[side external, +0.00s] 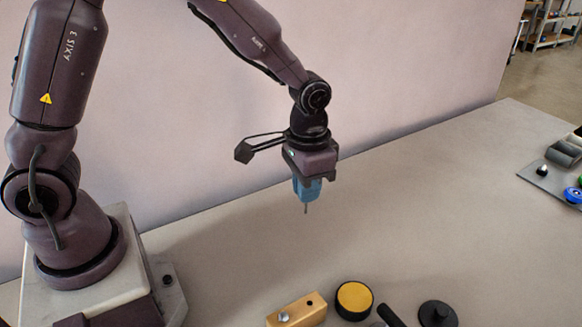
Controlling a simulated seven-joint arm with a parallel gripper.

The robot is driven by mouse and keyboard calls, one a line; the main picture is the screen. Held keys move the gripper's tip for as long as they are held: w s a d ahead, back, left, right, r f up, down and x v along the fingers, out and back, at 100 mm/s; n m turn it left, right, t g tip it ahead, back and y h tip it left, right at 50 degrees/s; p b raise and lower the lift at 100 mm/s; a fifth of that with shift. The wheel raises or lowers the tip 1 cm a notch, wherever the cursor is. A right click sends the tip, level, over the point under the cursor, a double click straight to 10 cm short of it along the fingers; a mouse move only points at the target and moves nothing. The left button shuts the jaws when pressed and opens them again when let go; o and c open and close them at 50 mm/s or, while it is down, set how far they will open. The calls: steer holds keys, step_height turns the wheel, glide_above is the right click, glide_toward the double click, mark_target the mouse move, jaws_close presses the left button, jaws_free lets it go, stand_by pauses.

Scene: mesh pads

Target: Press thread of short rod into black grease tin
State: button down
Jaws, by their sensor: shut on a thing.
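My gripper (306,192) hangs in the air over the table, pointing down. A thin dark short rod (306,209) sticks straight down below the blue part at its end, and the gripper is shut on it. The rod's upper part is hidden, and its thread is too small to make out. A round black tin (354,300) with a yellow top face, apparently the grease tin, stands on the table at the bottom centre. It is nearer the camera than the gripper, and the rod is clear of it.
A wooden block (297,310) with a dark hole and a metal piece is left of the tin. A black cylinder (390,316) and a black disc with a knob (438,314) are to its right. A grey tray (548,178) holds parts at far right. The table's middle is clear.

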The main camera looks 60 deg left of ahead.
steer(key=w+d+f, duration=0.1)
steer(key=d+f, duration=0.3)
steer(key=d, duration=1)
steer(key=shift+n, duration=0.8)
steer(key=shift+w+a+f, duration=0.1)
steer(key=shift+w+f, duration=0.1)
steer(key=shift+f, duration=0.75)
steer(key=shift+w+a+f, duration=0.1)
steer(key=shift+w+f, duration=0.05)
steer(key=shift+f, duration=0.75)
steer(key=shift+w+f, duration=0.2)
steer(key=shift+f, duration=0.75)
steer(key=shift+f, duration=0.6)
step_height(320, 180, up, 7)
